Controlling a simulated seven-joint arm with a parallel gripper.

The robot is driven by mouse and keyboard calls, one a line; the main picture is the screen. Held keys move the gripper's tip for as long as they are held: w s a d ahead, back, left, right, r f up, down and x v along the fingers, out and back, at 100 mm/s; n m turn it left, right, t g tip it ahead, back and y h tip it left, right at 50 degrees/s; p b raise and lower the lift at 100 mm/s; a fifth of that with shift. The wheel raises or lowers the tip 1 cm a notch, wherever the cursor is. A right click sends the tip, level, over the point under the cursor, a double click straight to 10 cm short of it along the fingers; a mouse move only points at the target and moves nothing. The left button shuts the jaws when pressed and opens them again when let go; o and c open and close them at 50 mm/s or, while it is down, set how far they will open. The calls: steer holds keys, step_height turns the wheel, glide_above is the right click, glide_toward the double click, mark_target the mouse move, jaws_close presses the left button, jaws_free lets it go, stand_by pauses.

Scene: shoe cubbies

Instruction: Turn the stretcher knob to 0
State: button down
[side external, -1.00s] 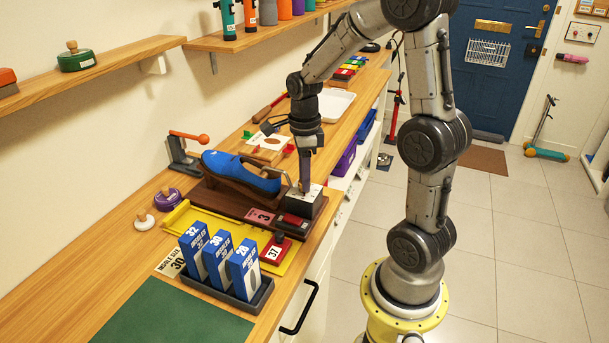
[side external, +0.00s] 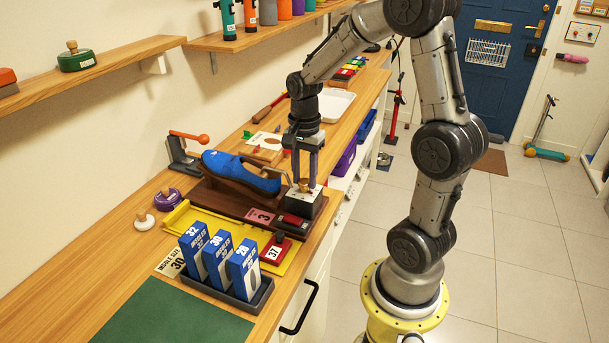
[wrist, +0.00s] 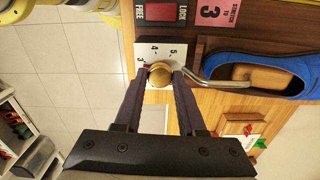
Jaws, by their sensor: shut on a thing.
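The stretcher knob (wrist: 159,73) is a round brass knob on a white dial plate (wrist: 145,52) with numbers; 3, 4 and 5 are readable, the rest is hidden by the knob and fingers. A small red mark beside the knob lies close to the 3. My gripper (wrist: 158,80) is shut on the knob, one finger on each side. In the side external view my gripper (side external: 304,184) points straight down over the stretcher block (side external: 304,203). The blue shoe (side external: 241,173) sits on the stretcher beside it, joined by a bent metal rod (wrist: 220,82).
A red FREE/LOCK switch (wrist: 161,12) and a pink "stretch to 3" card (wrist: 217,11) are close to the dial. A yellow tray (side external: 203,221), a rack of blue insole boxes (side external: 220,258) and an orange-handled lever (side external: 184,148) stand nearby on the bench.

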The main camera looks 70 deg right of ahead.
steer(key=n, duration=0.4)
steer(key=shift+r+n, duration=0.1)
steer(key=shift+n, duration=0.2)
steer(key=n, duration=0.3)
steer(key=shift+n, duration=0.4)
steer(key=n, duration=1.9)
steer(key=shift+n, duration=0.3)
steer(key=c, duration=0.5)
jaws_free()
